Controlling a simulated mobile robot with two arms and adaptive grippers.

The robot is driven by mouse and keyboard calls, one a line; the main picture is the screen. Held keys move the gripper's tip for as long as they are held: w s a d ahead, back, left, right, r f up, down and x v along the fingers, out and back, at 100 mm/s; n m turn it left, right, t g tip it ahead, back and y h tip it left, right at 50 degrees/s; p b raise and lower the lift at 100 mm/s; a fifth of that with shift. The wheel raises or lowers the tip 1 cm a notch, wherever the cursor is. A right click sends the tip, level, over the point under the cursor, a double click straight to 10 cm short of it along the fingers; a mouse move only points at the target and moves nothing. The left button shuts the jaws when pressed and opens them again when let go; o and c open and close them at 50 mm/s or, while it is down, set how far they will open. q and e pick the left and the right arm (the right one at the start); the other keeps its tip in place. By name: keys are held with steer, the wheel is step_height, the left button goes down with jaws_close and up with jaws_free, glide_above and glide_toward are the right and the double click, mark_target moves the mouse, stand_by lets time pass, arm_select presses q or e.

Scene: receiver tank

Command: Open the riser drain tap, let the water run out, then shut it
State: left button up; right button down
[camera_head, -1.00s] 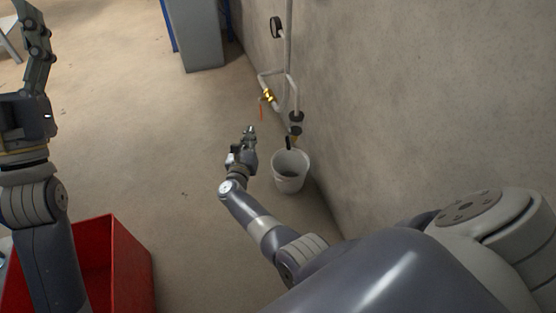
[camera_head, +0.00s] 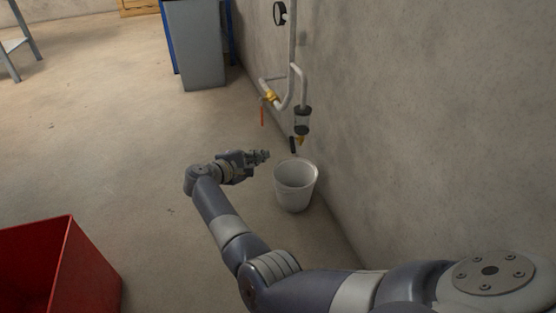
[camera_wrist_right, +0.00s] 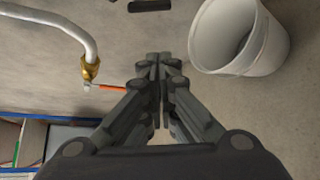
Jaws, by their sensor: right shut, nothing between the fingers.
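The riser pipe (camera_head: 291,40) runs down the wall with a bent grey branch. A brass valve (camera_head: 270,97) with a red-orange lever (camera_head: 262,115) hanging down sits on the branch; both also show in the right wrist view (camera_wrist_right: 90,70). Below a clear bowl (camera_head: 303,120) is a small brass tap (camera_head: 299,140) with a black handle (camera_head: 292,144). A white bucket (camera_head: 295,187) stands on the floor under it. My right gripper (camera_head: 265,155) is shut and empty, left of the tap and bucket, apart from both. My left gripper is out of view.
A red crate (camera_head: 75,265) stands at the lower left. A grey cabinet (camera_head: 195,45) with blue sides is at the back, by the wall. A round gauge (camera_head: 279,13) is on the riser.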

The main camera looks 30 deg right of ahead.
mark_target(292, 145)
steer(key=b+x, duration=0.6)
steer(key=x, duration=0.4)
steer(key=shift+s+a+r, duration=0.2)
steer(key=shift+s+r, duration=0.3)
steer(key=shift+s, duration=0.35)
steer(key=shift+s+a+r, duration=0.2)
steer(key=shift+s+r, duration=0.25)
steer(key=shift+s, duration=0.4)
